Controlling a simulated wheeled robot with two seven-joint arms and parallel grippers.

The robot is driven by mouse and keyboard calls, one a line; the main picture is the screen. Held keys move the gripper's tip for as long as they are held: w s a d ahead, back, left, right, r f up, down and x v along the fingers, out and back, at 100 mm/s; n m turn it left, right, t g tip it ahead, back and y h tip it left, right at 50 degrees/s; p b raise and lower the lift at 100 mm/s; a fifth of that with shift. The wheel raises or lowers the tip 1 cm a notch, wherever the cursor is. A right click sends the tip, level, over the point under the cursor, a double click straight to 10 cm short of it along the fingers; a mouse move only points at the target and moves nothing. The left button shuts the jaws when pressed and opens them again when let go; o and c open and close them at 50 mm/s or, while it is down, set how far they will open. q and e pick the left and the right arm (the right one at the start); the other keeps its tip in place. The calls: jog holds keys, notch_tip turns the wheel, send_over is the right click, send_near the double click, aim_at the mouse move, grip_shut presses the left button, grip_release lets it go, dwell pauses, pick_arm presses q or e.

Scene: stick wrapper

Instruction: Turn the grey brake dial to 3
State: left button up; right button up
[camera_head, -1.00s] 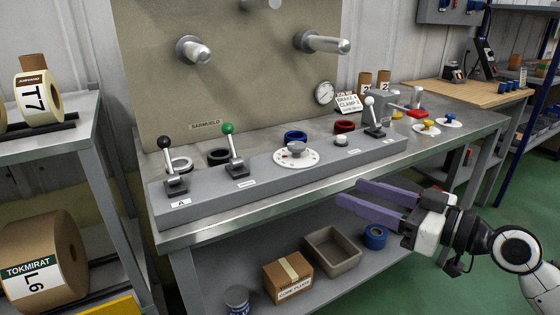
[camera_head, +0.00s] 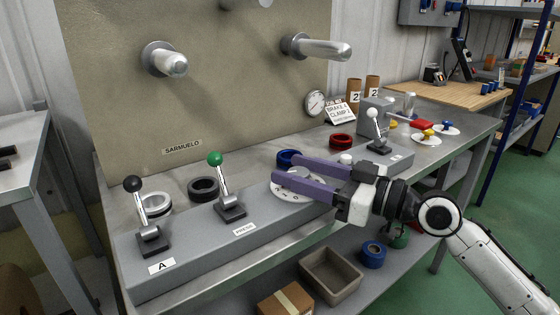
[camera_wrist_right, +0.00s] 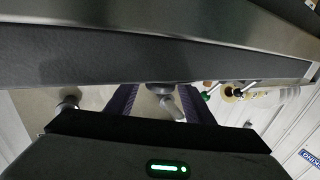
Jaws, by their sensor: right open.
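The brake dial's white numbered plate (camera_head: 294,196) lies on the grey console, partly covered by my right gripper. Its grey knob is hidden behind the purple fingers in the head view, and its setting cannot be read. My right gripper (camera_head: 281,170) is open, its two fingers reaching left over the dial. In the right wrist view the fingers (camera_wrist_right: 160,100) stand apart, with a small dark round part (camera_wrist_right: 160,87) between them at the console edge; I cannot tell for sure that it is the knob. My left gripper is not in view.
A black-knobbed lever (camera_head: 134,184) and a green-knobbed lever (camera_head: 216,160) stand left of the dial; a white-knobbed lever (camera_head: 373,114) stands right. Blue (camera_head: 288,157) and red (camera_head: 341,141) rings lie behind. Large metal pegs (camera_head: 322,48) stick out of the panel above.

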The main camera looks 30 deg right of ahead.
jog(key=shift+x, duration=1.2)
jog(key=shift+w+a, duration=0.35)
jog(key=shift+w, duration=0.3)
